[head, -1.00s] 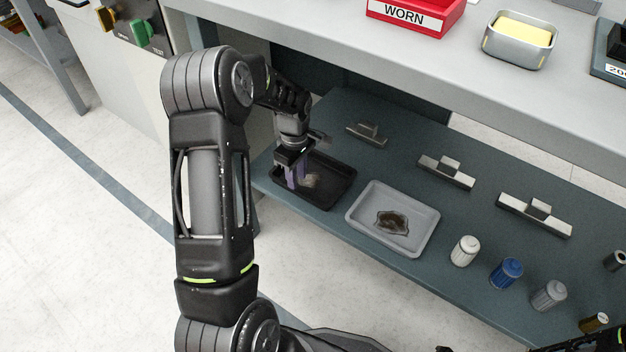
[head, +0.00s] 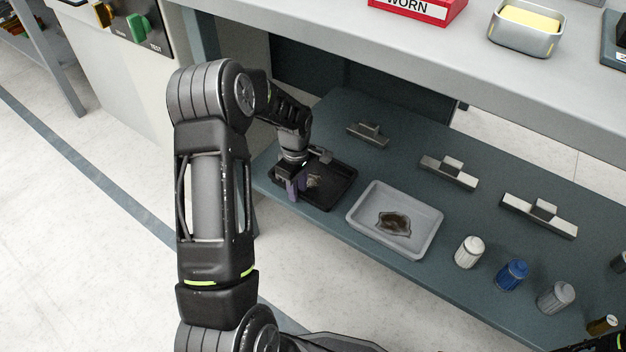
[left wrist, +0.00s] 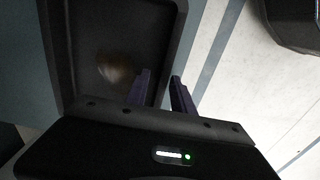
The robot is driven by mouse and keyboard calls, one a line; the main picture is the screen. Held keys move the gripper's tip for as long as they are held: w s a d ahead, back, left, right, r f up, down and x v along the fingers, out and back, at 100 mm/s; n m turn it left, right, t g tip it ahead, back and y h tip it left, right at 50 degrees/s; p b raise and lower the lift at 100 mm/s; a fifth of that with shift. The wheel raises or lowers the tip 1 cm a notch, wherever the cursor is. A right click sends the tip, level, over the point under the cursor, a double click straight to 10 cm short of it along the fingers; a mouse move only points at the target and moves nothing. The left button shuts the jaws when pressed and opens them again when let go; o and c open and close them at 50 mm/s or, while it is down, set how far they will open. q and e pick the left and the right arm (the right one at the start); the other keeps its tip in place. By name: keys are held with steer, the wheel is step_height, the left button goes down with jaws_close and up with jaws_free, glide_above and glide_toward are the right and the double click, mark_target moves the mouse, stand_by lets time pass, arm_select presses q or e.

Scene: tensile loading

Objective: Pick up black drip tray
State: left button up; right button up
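The black drip tray (head: 335,188) lies on the lower shelf, with a brownish stain on its floor. It also fills the upper left of the left wrist view (left wrist: 112,35). My left gripper (head: 294,192) is at the tray's front left edge, pointing down. In the left wrist view its two purple fingers (left wrist: 159,80) are apart, one over the inside of the tray and the other outside its wall. The wall runs between them, with no clear contact visible. My right gripper is not clearly visible.
A grey tray (head: 428,238) with a dark stain stands right of the black tray. Several canisters, including a blue one (head: 511,275), and metal blocks (head: 448,172) stand on the shelf (head: 345,238).

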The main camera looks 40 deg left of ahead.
arm_select(q)
steer(key=shift+c, duration=0.2)
jaws_close()
stand_by(0.3)
stand_by(1.1)
